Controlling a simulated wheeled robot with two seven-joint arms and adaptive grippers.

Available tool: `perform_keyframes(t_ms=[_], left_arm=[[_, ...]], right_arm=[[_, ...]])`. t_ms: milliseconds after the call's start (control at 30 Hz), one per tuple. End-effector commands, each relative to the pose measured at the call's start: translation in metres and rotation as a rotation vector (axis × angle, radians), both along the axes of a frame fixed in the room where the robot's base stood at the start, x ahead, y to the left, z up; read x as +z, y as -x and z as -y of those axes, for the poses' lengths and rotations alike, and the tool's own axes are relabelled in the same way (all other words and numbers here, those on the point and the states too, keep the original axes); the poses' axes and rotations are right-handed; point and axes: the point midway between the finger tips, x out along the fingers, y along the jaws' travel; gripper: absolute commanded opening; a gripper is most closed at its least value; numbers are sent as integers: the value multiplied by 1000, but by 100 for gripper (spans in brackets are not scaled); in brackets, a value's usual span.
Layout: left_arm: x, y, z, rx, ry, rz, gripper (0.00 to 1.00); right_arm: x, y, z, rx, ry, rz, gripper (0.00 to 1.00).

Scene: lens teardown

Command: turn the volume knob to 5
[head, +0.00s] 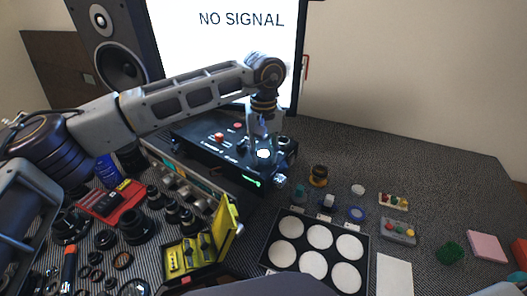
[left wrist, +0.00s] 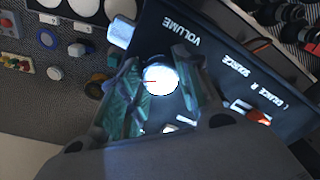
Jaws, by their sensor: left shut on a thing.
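The black control box (head: 205,150) lies on the table below the screen. The volume knob (head: 264,154) is on its top near the right end, with a bright white round face. In the left wrist view the knob (left wrist: 161,79) sits between my two greenish finger pads, near the printed word VOLUME. My left gripper (head: 261,145) points down from above and is shut on the knob; it also shows in the left wrist view (left wrist: 157,88). The knob's pointer and scale numbers cannot be read. My right gripper is not in view.
The screen (head: 225,50) reads NO SIGNAL, beside a speaker (head: 113,45). A yellow case (head: 225,217) and several lens parts crowd the front left. A black tray (head: 267,245) with white discs stands in front. The table is clear at the back right (head: 400,160).

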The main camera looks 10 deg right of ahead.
Motion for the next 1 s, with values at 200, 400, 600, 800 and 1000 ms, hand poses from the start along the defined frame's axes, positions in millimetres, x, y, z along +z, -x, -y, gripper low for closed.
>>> perform_keyframes(t_ms=[200,400,600,800,1000], left_arm=[[1,-1,0,2,2,3,41],[1,-1,0,2,1,2,55],[0,0,0,2,0,1,55],[6,0,0,2,1,2,55],[23,0,0,2,1,2,55]], right_arm=[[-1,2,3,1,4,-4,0],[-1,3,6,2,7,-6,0],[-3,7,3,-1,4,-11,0],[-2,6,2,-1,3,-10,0],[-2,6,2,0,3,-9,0]])
